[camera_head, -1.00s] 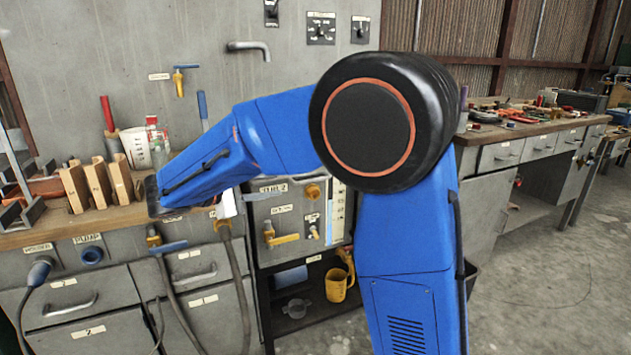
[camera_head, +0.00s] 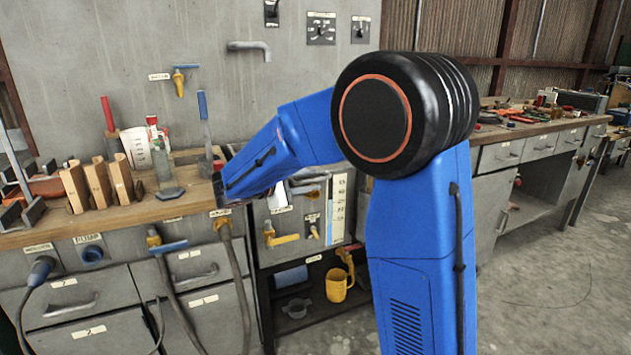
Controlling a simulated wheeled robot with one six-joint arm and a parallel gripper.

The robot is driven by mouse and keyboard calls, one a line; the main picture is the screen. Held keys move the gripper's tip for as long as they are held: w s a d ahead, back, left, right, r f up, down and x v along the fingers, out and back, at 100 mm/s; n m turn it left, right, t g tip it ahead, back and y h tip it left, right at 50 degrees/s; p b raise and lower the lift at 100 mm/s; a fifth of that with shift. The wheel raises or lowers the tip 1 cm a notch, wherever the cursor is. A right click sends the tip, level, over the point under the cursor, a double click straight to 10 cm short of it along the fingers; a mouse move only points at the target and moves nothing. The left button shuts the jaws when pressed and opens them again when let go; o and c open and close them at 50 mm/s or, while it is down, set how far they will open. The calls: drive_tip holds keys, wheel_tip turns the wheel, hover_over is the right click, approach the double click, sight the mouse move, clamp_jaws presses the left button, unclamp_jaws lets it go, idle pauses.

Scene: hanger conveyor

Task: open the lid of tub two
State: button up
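Tub two is the grey metal tub (camera_head: 291,256) under the bench, right of the drawers. Its front carries a yellow tap, a smaller valve and a pale level gauge (camera_head: 339,205). My forearm and wrist cover the tub's top, so I cannot make out the lid or whether it is open.
The wooden bench (camera_head: 110,220) left of the tub holds wooden blocks, a white container and upright tools. Hoses hang before the drawers (camera_head: 215,305). Open floor lies to the right.

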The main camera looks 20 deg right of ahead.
drive_tip(key=shift+x, duration=1.3)
clamp_jaws()
